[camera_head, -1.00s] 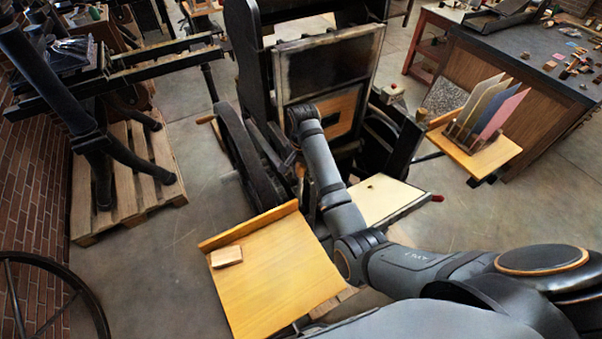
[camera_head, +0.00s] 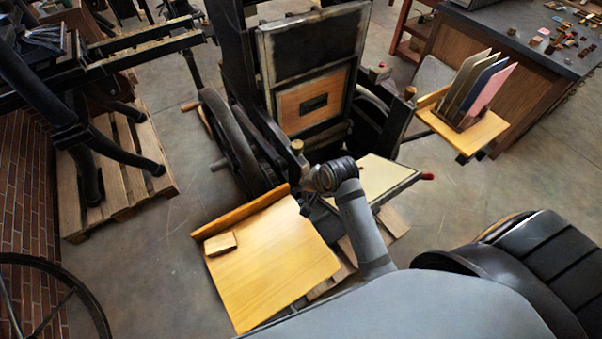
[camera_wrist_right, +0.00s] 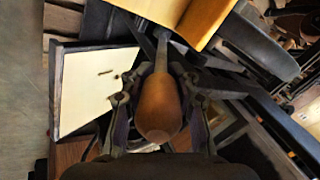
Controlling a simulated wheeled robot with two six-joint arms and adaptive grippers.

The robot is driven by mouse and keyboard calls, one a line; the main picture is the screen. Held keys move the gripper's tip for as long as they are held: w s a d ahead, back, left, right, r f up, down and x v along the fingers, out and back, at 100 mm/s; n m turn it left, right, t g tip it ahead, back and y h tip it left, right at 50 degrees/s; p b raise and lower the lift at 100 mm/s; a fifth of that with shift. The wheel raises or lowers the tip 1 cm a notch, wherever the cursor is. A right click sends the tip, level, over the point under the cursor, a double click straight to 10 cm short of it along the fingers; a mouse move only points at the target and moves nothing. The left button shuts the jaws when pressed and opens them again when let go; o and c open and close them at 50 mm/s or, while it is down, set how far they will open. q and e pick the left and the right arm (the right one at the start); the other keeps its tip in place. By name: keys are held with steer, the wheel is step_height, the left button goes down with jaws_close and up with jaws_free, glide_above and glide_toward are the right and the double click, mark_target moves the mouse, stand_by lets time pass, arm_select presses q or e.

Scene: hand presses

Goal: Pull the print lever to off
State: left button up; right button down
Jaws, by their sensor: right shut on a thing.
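The print lever shows in the right wrist view as a rounded wooden handle (camera_wrist_right: 160,108) on a thin metal shaft. My right gripper (camera_wrist_right: 158,92) has one finger on each side of this handle and is shut on it. In the head view my right arm reaches to the press (camera_head: 312,78), with its wrist low in front of the press, between the two feed boards. The fingers and most of the lever are hard to make out there. My left gripper is not in view.
A yellow wooden board (camera_head: 275,265) with a small block (camera_head: 220,243) lies left of my right arm. A cream plate (camera_head: 375,183) with a red-tipped handle is to its right. A card rack (camera_head: 480,130) stands farther right. A large flywheel (camera_head: 232,140) is left of the press.

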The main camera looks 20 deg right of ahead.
steer(key=shift+s+d+f+t+b, duration=0.15)
steer(key=shift+s+f+t+b, duration=0.3)
steer(key=shift+s, duration=0.3)
steer(key=shift+s+d+f+t+b, duration=0.15)
steer(key=shift+s+f+t+b, duration=0.1)
steer(key=shift+s+f+t, duration=0.35)
steer(key=shift+s+r, duration=0.1)
steer(key=shift+s, duration=0.05)
steer(key=c, duration=1.4)
jaws_free()
steer(key=o, duration=0.4)
steer(key=shift+s, duration=0.15)
steer(key=shift+o, duration=0.2)
steer(key=shift+y, duration=0.3)
